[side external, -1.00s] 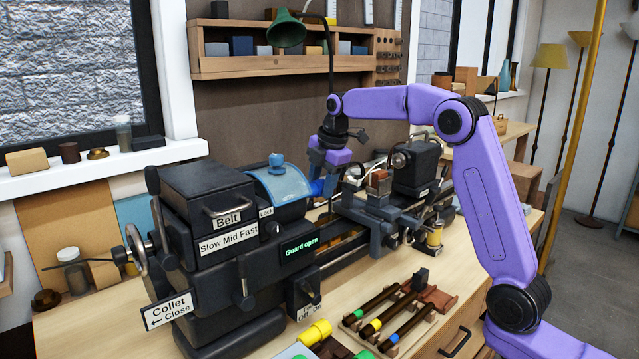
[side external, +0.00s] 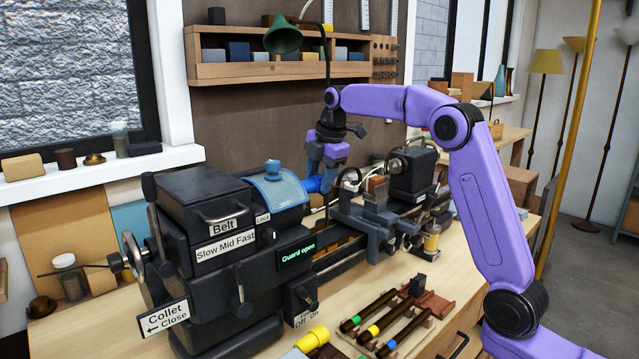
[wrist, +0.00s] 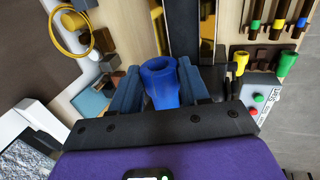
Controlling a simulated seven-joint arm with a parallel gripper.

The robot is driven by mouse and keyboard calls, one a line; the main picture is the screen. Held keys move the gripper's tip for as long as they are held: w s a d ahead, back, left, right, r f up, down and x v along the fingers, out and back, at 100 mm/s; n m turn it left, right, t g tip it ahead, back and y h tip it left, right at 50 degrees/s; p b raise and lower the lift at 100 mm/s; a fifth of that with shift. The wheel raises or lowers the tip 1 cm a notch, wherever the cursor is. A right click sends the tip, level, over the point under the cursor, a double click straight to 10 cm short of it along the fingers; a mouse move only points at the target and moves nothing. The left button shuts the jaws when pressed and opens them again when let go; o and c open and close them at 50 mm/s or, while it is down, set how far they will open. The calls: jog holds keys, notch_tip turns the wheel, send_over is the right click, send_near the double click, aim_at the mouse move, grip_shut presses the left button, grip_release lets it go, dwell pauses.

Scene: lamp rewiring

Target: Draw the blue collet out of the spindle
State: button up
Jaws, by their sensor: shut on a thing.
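The blue collet (wrist: 161,84) is between the two fingers of my gripper (wrist: 159,82) in the wrist view, with its hollow flared end showing. In the side external view my gripper (side external: 327,176) is shut on the collet (side external: 315,185), just right of the blue guard (side external: 275,187) on the dark headstock (side external: 222,232). The spindle nose is hidden behind the guard and headstock. I cannot tell whether the collet's left end is still inside the spindle.
The carriage with its tool post (side external: 375,205) stands close to the right of my gripper, and the tailstock (side external: 412,172) is beyond it. Dark rods with coloured ends (side external: 388,318) lie on the front of the bench. A green lamp (side external: 283,38) hangs above. The headstock sign reads "Guard open".

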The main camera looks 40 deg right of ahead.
aim_at(320, 176)
jog(key=shift+r, duration=2.4)
